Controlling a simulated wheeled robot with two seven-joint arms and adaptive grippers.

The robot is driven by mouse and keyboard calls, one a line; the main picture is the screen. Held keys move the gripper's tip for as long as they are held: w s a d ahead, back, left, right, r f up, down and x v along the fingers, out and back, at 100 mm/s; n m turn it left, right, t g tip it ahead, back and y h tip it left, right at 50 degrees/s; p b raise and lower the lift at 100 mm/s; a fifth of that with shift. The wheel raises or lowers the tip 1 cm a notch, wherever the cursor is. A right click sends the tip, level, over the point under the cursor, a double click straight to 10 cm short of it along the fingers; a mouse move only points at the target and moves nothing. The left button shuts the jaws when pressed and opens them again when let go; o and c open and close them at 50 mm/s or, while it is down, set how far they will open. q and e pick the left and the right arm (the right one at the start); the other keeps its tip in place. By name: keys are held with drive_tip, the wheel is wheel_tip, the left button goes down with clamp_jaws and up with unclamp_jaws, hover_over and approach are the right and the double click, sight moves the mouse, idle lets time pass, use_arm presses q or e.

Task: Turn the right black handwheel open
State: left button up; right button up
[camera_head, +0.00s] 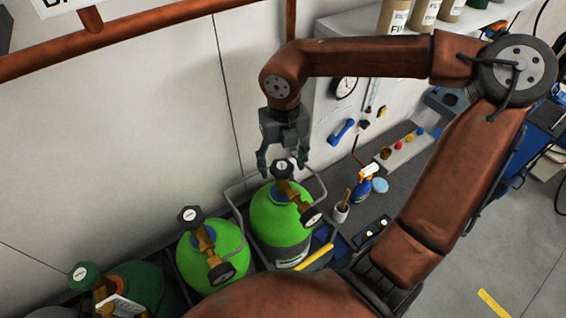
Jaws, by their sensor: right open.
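The right black handwheel (283,167) tops the brass valve of the right green gas cylinder (275,220). My right gripper (282,172) points down over this handwheel with its fingers open, one at each side of it. Whether the fingers touch the wheel cannot be told. A second black handwheel (190,216) sits on the brass valve of the bright green cylinder (205,262) to the left. My left gripper does not show.
A darker green cylinder (140,284) with a green handwheel (84,275) stands at far left. A metal rail (238,190) runs behind the cylinders. A bench at right holds a blue bottle (361,190) and a white cup (341,212). A red-brown pipe (150,27) crosses the wall.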

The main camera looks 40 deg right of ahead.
drive_tip(key=shift+w, duration=0.1)
drive_tip(key=shift+c, duration=0.7)
drive_tip(key=c, duration=1)
drive_tip(key=shift+f+n+b, duration=0.15)
drive_tip(key=shift+n+b, duration=0.85)
drive_tip(key=shift+n, duration=0.1)
drive_tip(key=n+b, duration=0.1)
drive_tip(key=n, duration=0.1)
drive_tip(key=shift+n+b, duration=0.3)
drive_tip(key=shift+b, duration=0.1)
drive_tip(key=n+b, duration=0.1)
drive_tip(key=n, duration=0.2)
drive_tip(key=shift+d, duration=0.15)
drive_tip(key=shift+n+b, duration=0.55)
drive_tip(key=shift+n, duration=1.05)
